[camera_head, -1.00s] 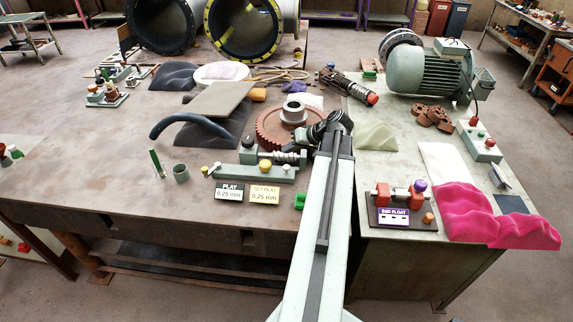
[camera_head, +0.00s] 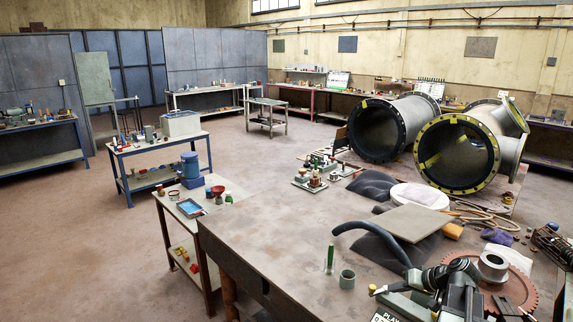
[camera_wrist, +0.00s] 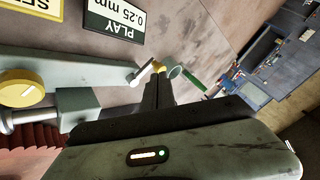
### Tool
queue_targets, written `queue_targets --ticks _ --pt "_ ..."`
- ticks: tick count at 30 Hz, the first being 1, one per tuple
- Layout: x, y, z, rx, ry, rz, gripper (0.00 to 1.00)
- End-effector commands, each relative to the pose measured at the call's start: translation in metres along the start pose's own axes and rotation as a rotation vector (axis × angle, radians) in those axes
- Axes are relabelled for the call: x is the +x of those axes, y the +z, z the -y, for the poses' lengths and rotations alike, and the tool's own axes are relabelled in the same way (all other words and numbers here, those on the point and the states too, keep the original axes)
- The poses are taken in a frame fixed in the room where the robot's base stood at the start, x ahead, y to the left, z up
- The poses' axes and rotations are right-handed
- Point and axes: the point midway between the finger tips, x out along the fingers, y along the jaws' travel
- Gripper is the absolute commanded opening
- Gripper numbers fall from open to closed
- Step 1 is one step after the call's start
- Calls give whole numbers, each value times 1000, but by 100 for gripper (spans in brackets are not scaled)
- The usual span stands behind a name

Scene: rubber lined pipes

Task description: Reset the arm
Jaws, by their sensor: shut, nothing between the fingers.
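My gripper (camera_wrist: 158,78) shows in the wrist view with its dark fingers together and nothing between them. It is over the table close to the pale green fixture with the yellow knob (camera_wrist: 22,88); I cannot tell whether it touches it. In the head view my dark wrist is at the bottom right, and the fingertips cannot be made out. The "PLAY 0.25 mm" sign (camera_wrist: 115,18) lies beside the fixture. A green rod (camera_wrist: 193,78) and a small cup (camera_wrist: 176,72) are just beyond the fingertips.
The workbench (camera_head: 290,235) has a bare stretch at its left. A curved dark hose (camera_head: 375,238), a flat board (camera_head: 410,222) and a red-brown gear (camera_head: 522,290) lie near my arm. Large lined pipes (camera_head: 458,155) stand behind. Open floor lies to the left.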

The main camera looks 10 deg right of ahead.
Motion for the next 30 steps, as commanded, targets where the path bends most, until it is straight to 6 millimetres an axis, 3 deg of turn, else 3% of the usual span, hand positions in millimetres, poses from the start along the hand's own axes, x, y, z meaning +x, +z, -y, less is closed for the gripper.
queue_targets --ticks 1,6,9,13,16,18,22,30 --pt "28 5 40 -60 -23 51 0" --pt "106 50 159 -243 -51 248 0" --pt "137 90 220 -337 -32 370 0" --pt "158 143 273 -427 37 503 0" --pt "161 178 293 -467 130 583 0" --pt "153 195 287 -454 244 624 0" --pt "132 194 251 -342 427 636 0" --pt "130 194 248 -275 463 631 0"
